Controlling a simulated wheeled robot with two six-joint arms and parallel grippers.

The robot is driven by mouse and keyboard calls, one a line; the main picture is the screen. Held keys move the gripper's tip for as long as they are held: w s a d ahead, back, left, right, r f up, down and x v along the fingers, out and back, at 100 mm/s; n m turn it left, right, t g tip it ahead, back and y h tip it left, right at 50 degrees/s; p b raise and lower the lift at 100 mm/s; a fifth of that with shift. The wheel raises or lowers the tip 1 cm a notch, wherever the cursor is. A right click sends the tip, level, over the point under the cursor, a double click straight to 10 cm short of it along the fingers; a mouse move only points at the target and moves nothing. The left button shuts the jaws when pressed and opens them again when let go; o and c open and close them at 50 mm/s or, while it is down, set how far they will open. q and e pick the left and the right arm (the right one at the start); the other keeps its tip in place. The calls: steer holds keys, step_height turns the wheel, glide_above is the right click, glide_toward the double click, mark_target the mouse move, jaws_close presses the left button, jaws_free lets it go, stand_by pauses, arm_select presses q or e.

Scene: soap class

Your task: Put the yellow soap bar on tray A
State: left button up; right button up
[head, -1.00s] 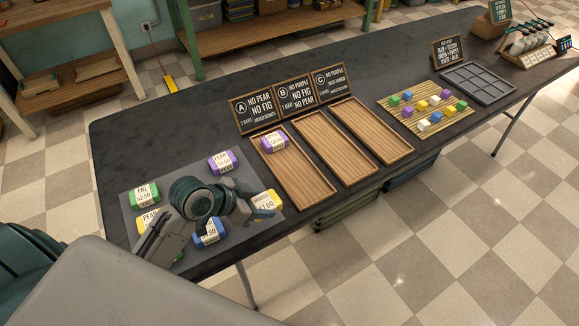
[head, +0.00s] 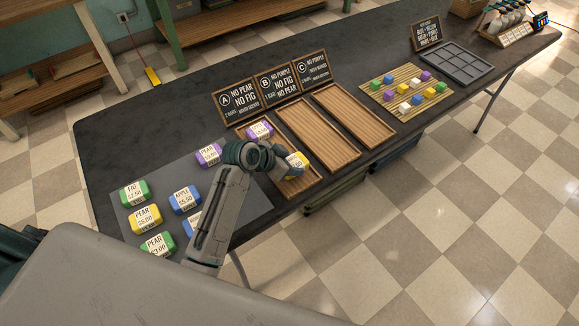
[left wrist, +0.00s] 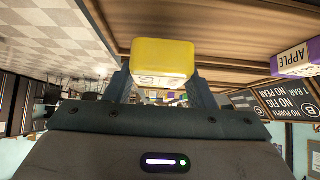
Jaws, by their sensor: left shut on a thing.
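My left gripper (head: 287,162) is shut on this bar. The left wrist view shows the bar (left wrist: 162,60) between the two fingers, with wood close behind it. I cannot tell whether the bar touches the tray floor. A purple soap bar (head: 260,131) lies at the far end of tray A; it also shows in the left wrist view (left wrist: 294,61). My right gripper is not in view.
Two empty wooden trays (head: 318,134) (head: 355,118) stand right of tray A. The grey mat (head: 240,205) at left holds several bars, including a yellow pear bar (head: 145,218). A bamboo mat with coloured cubes (head: 394,108) lies farther right.

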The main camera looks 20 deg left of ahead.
arm_select(q)
steer(key=shift+f, duration=1.35)
steer(key=o, duration=1.1)
steer(key=shift+s+f, duration=0.1)
steer(key=v, duration=1.2)
steer(key=shift+b, duration=0.4)
